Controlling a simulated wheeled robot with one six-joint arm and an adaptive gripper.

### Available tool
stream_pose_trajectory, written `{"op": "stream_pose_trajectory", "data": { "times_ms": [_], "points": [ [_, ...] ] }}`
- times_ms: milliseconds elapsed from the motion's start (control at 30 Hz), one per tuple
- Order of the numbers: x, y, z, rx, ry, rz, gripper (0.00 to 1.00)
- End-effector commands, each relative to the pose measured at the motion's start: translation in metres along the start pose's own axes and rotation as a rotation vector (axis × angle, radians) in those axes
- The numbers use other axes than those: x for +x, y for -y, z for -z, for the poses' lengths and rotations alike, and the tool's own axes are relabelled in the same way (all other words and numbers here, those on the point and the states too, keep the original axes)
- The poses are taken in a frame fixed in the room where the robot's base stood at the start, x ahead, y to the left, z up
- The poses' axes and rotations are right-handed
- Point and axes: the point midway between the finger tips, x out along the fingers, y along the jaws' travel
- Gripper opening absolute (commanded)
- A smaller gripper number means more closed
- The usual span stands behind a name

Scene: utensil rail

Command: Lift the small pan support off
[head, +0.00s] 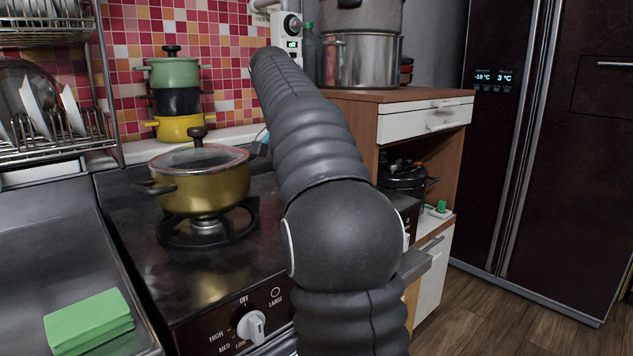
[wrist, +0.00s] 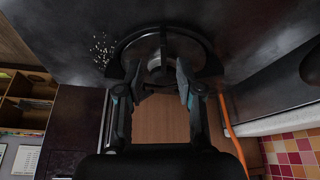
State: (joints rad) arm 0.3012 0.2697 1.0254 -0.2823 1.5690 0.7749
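The small pan support (wrist: 203,50), a dark ring with prongs around a grey burner, shows at the top of the wrist view. My gripper (wrist: 158,85) is in front of it with its two fingers spread, one on each side of a dark prong. I cannot tell whether the fingers touch the prong. In the head view my arm covers this support and my gripper. Another pan support (head: 252,217) stands on the stove (head: 150,265) at the left of my arm, under a yellow pot (head: 205,190) with a glass lid.
Pale grains (wrist: 102,50) lie beside the small support. An orange hose or cable (wrist: 232,130) runs close by. A stove knob (head: 251,326) is at the front.

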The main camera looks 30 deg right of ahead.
Motion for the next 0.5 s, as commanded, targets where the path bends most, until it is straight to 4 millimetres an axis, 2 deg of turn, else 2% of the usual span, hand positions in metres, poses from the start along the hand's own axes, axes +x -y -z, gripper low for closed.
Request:
{"op": "stream_pose_trajectory", "data": {
  "times_ms": [300, 500],
  "points": [
    [0.038, 0.004, 0.003, 0.003, 0.003, -0.004, 0.36],
    [0.053, 0.004, 0.003, 0.003, 0.001, -0.001, 0.36]
  ]
}}
